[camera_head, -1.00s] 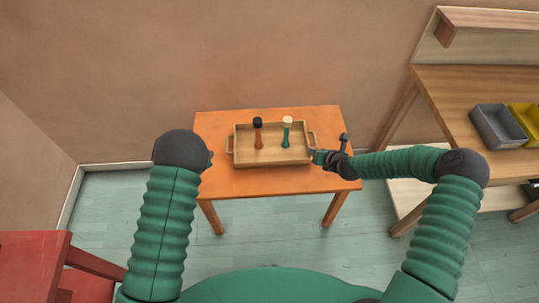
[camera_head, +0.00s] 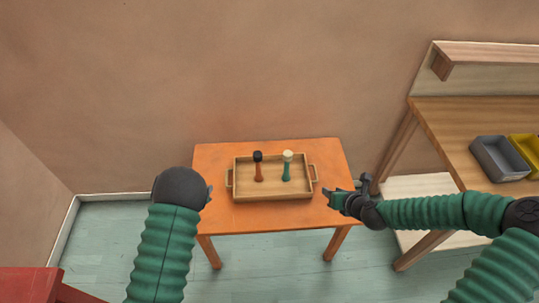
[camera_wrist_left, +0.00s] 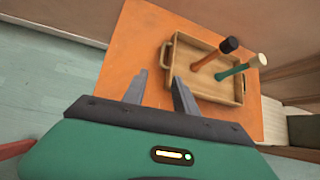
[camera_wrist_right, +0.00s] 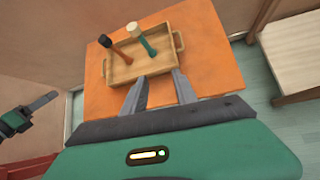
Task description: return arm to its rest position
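My right gripper (camera_head: 338,197) is just right of the wooden tray's right handle in the head view, apart from it. Its two fingers (camera_wrist_right: 160,88) are spread with nothing between them in the right wrist view. My left arm is raised at the left, and its gripper is mostly hidden behind the dark wrist in the head view. In the left wrist view the left gripper's fingers (camera_wrist_left: 158,88) are spread and empty. The tray (camera_head: 270,197) holds an orange-handled mallet with a dark head (camera_head: 258,167) and a green-handled one with a cream head (camera_head: 287,167).
The tray stands on an orange table (camera_head: 217,217). A wooden workbench (camera_head: 450,130) at the right carries a grey bin (camera_head: 499,158) and a yellow bin (camera_head: 527,150). A red piece of furniture (camera_head: 28,285) is at the lower left. The floor around the table's left side is clear.

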